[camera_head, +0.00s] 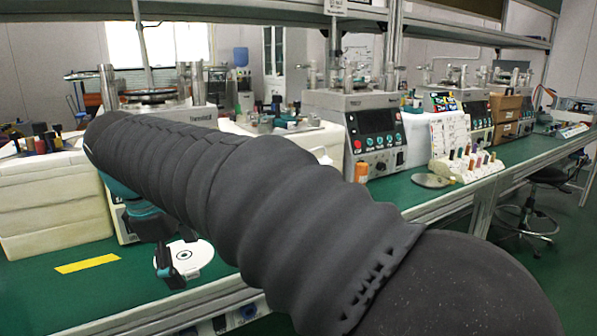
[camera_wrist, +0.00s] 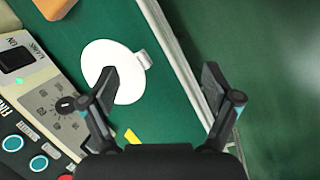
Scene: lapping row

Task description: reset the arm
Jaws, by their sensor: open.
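My arm runs across the head view in a dark ribbed cover and hides much of the bench. My gripper (camera_head: 172,268) points down over the near left part of the green bench. In the wrist view my gripper (camera_wrist: 160,82) is open, its two dark fingers wide apart with nothing between them. A round white disc (camera_wrist: 125,58) lies under the left finger, which covers part of it. In the head view the disc (camera_head: 200,252) shows a dark ring mark, partly behind the gripper. I cannot tell whether the finger touches it.
A yellow strip (camera_head: 87,264) lies on the bench left of the gripper. A machine panel (camera_wrist: 45,100) with a knob and blue buttons is close on the left in the wrist view. The bench edge (camera_wrist: 185,65) runs under the gripper. Another machine (camera_head: 375,130) stands behind my arm.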

